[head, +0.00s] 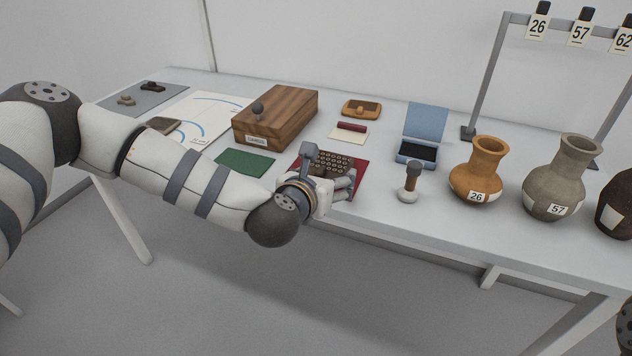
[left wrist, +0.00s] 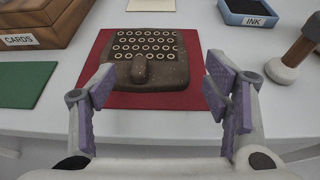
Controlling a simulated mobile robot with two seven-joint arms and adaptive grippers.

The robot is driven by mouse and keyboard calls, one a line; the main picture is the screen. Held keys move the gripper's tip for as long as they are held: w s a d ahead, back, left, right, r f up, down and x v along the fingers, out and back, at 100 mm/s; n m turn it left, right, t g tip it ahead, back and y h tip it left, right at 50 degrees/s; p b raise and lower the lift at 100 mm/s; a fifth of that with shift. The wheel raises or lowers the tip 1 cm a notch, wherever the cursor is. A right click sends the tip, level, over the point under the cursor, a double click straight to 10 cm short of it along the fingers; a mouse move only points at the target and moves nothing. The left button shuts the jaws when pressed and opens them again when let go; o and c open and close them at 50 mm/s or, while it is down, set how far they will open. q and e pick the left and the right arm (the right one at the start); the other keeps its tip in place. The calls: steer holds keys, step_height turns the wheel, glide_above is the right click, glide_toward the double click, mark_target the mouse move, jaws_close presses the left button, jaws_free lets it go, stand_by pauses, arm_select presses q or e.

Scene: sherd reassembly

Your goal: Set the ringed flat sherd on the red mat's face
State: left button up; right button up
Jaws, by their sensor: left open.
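The ringed flat sherd (head: 328,158) is dark brown, with rows of pale rings and a rounded knob on its near part. It appears to lie flat on the red mat (head: 361,178), with red showing at both sides and in front in the left wrist view (left wrist: 112,99). My left gripper (head: 330,170) is open at the mat's near side. In the left wrist view its purple-padded fingers (left wrist: 160,82) stand apart to either side of the sherd's near part (left wrist: 150,48), with nothing held between them. My right gripper is out of view.
A wooden cards box (head: 275,118) and a green mat (head: 245,162) lie left. Behind are a dark red bar on a pale card (head: 350,131) and an open ink pad (head: 416,150). A stamp (head: 410,183) and labelled vases (head: 478,170) stand right. The table's front edge is close.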

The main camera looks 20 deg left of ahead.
arm_select(q)
steer(key=p+v, duration=0.1)
steer(key=v, duration=1)
steer(key=s+d+f+m+g+h, duration=0.35)
steer(key=s+d+f+m, duration=0.25)
steer(key=s+f+m, duration=0.45)
steer(key=s+f+m+g, duration=0.8)
steer(key=s+f+m, duration=0.45)
steer(key=s, duration=0.35)
steer(key=s+a+f+m+g+y, duration=0.1)
steer(key=s+a+m+g+y, duration=0.15)
steer(key=s+a+m, duration=0.5)
steer(key=s+a+f+m+g+y, duration=0.1)
steer(key=s+a+m+g, duration=0.35)
steer(key=s, duration=0.65)
steer(key=shift+w+d+r+m+t+p, duration=0.2)
steer(key=shift+w+r+t+p, duration=0.45)
steer(key=shift+w+r+p, duration=0.35)
steer(key=shift+w+d+r+m+t+p, duration=0.15)
steer(key=shift+w+r+t+p, duration=0.55)
steer(key=shift+w+r, duration=0.4)
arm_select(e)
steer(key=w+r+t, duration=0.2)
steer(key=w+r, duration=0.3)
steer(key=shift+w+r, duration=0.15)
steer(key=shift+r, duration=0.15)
